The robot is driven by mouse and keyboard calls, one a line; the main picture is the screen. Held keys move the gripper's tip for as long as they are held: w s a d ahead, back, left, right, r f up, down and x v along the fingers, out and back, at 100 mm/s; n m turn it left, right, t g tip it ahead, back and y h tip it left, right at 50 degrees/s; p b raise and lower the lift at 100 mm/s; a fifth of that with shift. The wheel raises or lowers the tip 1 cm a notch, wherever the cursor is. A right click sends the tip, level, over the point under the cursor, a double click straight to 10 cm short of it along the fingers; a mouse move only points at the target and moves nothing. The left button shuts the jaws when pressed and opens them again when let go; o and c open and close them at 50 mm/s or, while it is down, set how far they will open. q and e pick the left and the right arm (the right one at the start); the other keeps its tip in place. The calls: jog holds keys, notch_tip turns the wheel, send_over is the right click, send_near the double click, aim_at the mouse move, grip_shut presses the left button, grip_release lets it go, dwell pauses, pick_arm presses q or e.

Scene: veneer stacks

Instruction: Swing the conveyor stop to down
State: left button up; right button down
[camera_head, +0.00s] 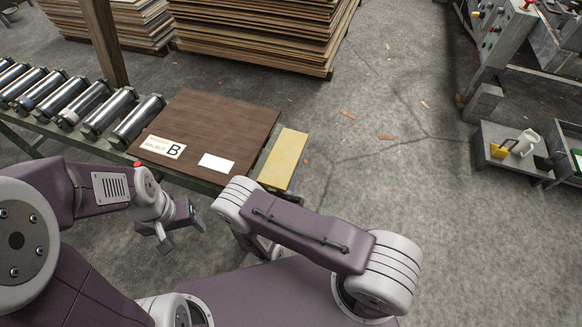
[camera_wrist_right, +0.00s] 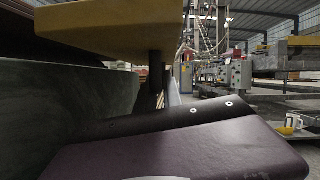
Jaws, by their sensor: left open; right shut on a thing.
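The conveyor stop (camera_head: 284,160) is a yellow plate at the right end of the roller conveyor. In the right wrist view the yellow stop (camera_wrist_right: 120,34) is close, at the upper left, with dark upright parts below it. My right gripper (camera_head: 260,245) is below the near end of the stop, mostly hidden under its own arm. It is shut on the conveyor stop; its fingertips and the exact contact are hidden. My left gripper (camera_head: 182,236) is open and empty, in front of the conveyor's near side, apart from the stop.
A brown veneer stack (camera_head: 215,125) with a label "B" and a white card lies beside the stop. Rollers (camera_head: 84,106) run to the left. Large veneer stacks (camera_head: 255,35) stand behind. A grey tray with a mug (camera_head: 526,142) is at the right. The floor between is open.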

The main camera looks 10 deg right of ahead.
dwell(0.5)
jog(key=shift+f+m+h, duration=0.25)
jog(key=shift+m+h, duration=0.15)
jog(key=shift+m, duration=0.3)
jog(key=c, duration=1.5)
grip_release()
jog(key=shift+a, duration=0.1)
